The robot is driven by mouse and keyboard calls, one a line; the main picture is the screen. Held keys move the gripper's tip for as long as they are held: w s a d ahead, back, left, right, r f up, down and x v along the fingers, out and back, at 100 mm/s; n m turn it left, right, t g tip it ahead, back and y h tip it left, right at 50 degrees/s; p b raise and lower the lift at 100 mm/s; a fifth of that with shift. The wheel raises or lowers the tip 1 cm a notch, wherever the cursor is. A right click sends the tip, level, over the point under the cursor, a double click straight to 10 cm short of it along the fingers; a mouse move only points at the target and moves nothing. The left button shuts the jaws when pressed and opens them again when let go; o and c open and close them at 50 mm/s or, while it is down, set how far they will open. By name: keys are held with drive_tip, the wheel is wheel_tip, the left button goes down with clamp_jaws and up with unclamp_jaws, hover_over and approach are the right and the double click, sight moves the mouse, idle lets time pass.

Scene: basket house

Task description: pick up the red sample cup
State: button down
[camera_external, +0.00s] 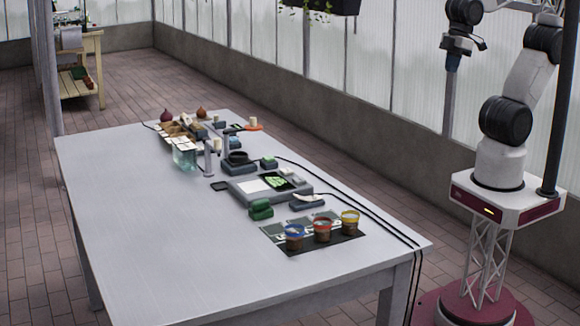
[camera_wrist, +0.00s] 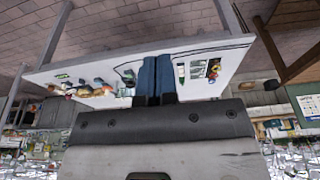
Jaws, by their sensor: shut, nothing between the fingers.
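The red sample cup (camera_external: 322,230) stands upright on a dark mat (camera_external: 350,246) near the table's right end, between a blue-rimmed cup (camera_external: 294,237) and a yellow-rimmed cup (camera_external: 349,221). My gripper (camera_external: 452,62) is high at the upper right, well away from the table and the cups. In the wrist view its two blue fingers (camera_wrist: 157,78) are together and empty. The cups show in the wrist view only as a small coloured cluster (camera_wrist: 213,70) near the table's right end; I cannot separate the red one clearly.
Several small items and a glass container (camera_external: 184,157) crowd the table's far end. The left and front of the grey table (camera_external: 150,235) are clear.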

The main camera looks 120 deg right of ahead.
drive_tip(key=c, duration=1.8)
unclamp_jaws()
drive_tip(key=o, duration=1.3)
drive_tip(key=shift+o, duration=0.2)
drive_tip(key=shift+w, duration=0.1)
